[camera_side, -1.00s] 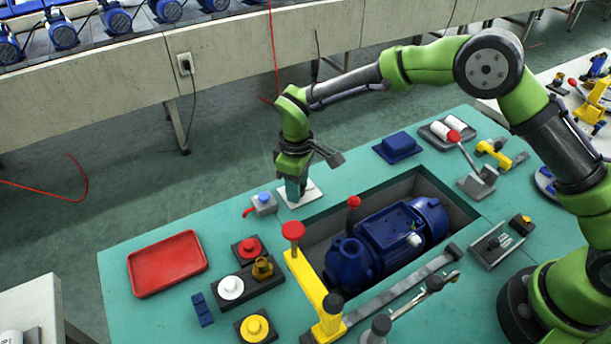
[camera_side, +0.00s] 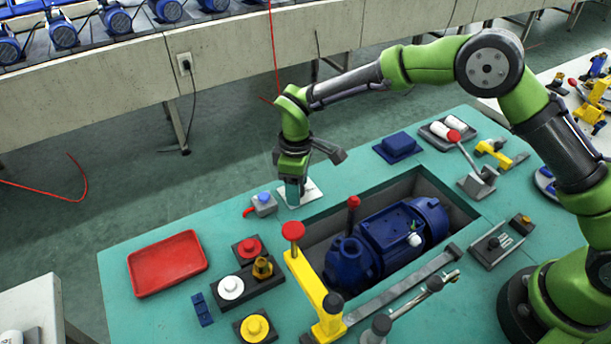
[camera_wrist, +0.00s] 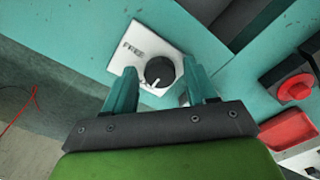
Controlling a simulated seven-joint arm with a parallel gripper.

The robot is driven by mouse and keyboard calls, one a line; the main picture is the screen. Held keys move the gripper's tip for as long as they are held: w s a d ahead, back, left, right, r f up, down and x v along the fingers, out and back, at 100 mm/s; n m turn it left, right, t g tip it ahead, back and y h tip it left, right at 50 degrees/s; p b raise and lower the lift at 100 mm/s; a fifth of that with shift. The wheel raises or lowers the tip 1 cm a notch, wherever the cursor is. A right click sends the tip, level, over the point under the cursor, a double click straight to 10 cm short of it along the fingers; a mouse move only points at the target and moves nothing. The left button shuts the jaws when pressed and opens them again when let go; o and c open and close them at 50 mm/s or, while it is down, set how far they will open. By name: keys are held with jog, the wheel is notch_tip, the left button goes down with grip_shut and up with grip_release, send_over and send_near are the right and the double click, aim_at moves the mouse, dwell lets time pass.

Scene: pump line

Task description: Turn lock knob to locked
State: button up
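The lock knob (camera_wrist: 159,71) is round and black with a white pointer line, on a white plate (camera_wrist: 145,42). The word FREE is on the plate at the left of the knob; a mark near the right finger is mostly hidden. My gripper (camera_wrist: 161,88) is open, with one teal finger on each side of the knob and visible gaps between. In the side view my gripper (camera_side: 293,193) points down at the plate (camera_side: 312,192), and it hides the knob.
A grey box with a blue button and red lever (camera_side: 263,203) stands just left of the plate. A recess with a blue pump (camera_side: 385,240) lies to the right, beside a yellow clamp (camera_side: 315,287) with a red knob. A red tray (camera_side: 168,263) lies at the left.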

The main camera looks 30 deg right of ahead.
jog(key=shift+r, duration=0.1)
notch_tip(320, 180, up, 17)
dwell(0.6)
jog(key=s+d+r+m+t+y, duration=0.1)
jog(key=s+d+r+m+t, duration=0.2)
jog(key=s+d+m, duration=0.3)
jog(key=s+d+r+m+t+y, duration=0.1)
jog(key=s+d+r+m+t, duration=0.2)
jog(key=s+d+m, duration=0.4)
jog(key=s+d+t, duration=0.1)
jog(key=s+d, duration=0.5)
jog(key=s, duration=0.5)
jog(key=shift+d+r, duration=0.2)
jog(key=shift+d, duration=0.1)
